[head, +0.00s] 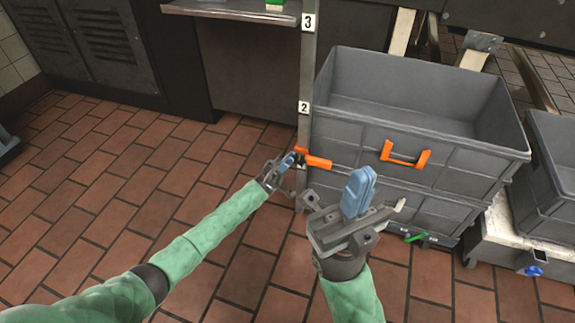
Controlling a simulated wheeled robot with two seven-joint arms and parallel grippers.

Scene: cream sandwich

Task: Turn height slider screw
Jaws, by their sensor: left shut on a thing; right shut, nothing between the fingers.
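The height slider screw (318,161) shows as an orange handle on the upright metal post, below the "2" label and left of the grey crates. My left gripper (288,162) is at the post, shut on the left end of the orange screw; its blue fingers partly hide the contact. My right gripper (359,192) is nearer the camera, in front of the crates. Its blue fingers are shut together and empty, pointing up.
Stacked grey crates (430,120) with an orange handle (405,153) stand right of the post (303,100). Another grey crate (555,180) is at the far right. A metal shelf (235,12) is above. The tiled floor (110,180) at left is clear.

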